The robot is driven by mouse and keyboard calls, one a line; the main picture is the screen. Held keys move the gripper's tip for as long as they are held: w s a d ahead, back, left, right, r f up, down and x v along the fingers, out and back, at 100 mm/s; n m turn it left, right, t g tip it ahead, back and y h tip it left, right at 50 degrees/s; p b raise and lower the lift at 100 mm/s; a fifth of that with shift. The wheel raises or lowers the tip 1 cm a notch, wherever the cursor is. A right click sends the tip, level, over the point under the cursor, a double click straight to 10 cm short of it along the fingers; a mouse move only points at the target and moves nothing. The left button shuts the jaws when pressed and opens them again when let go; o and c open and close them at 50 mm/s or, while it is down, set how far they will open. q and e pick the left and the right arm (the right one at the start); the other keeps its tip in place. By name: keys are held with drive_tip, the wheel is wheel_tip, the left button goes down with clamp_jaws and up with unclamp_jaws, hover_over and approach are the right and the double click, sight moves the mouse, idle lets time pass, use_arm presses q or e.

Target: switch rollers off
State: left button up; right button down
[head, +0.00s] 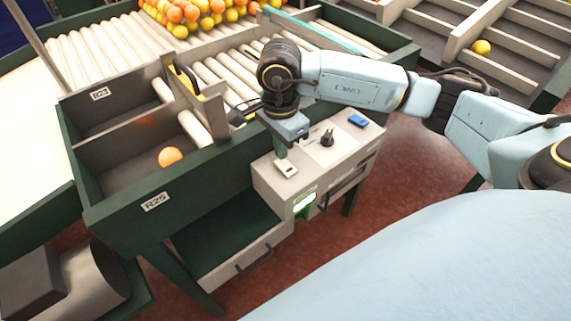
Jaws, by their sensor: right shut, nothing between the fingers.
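The rollers (108,47) are cream cylinders in a dark green sorting frame at the upper left. A pale control box (268,183) is on the frame's near side. On its top are a small pale switch-like piece (286,168), a black knob (327,139) and a blue piece (358,121). A lit green display (304,203) is on its front. My right gripper (281,154) is shut and empty, pointing down just above the pale piece. I cannot tell whether it touches it. My left gripper is not in view.
Several oranges and yellow fruits (190,14) lie at the back of the rollers. One orange (169,156) is in the near bin labelled R25. A slatted rack (505,65) with one yellow fruit (481,47) is at the upper right. Red floor (405,170) shows right of the box.

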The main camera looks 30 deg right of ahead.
drive_tip(key=shift+f+b, duration=0.95)
drive_tip(key=shift+f, duration=0.05)
idle(0.3)
drive_tip(key=shift+r, duration=0.2)
drive_tip(key=shift+r+p, duration=1.9)
drive_tip(key=shift+r, duration=1.5)
drive_tip(key=shift+f, duration=0.1)
